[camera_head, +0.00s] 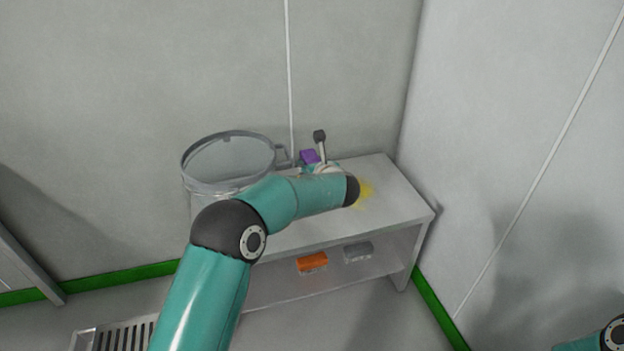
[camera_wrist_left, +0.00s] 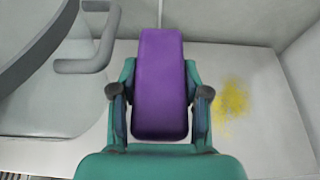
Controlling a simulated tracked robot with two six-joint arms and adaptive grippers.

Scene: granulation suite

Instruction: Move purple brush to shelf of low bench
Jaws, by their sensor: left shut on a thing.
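The purple brush (camera_wrist_left: 160,85) is held between the two fingers of my left gripper (camera_wrist_left: 160,97), which is shut on it. In the head view a purple part of the brush (camera_head: 309,157) shows above the bench top, behind my left arm, and the gripper is mostly hidden. The low bench (camera_head: 398,205) stands against the back wall. Its shelf (camera_head: 335,276) under the top carries an orange brush or block (camera_head: 312,262) and a grey one (camera_head: 357,251). I cannot tell whether the purple brush touches the bench top. My right gripper is not in view.
A large metal vessel (camera_head: 228,160) with a side handle stands at the bench's left end, close to the brush. Yellow powder (camera_head: 366,192) lies on the bench top at right. Walls close in behind and at right. A floor grate (camera_head: 115,337) is at front left.

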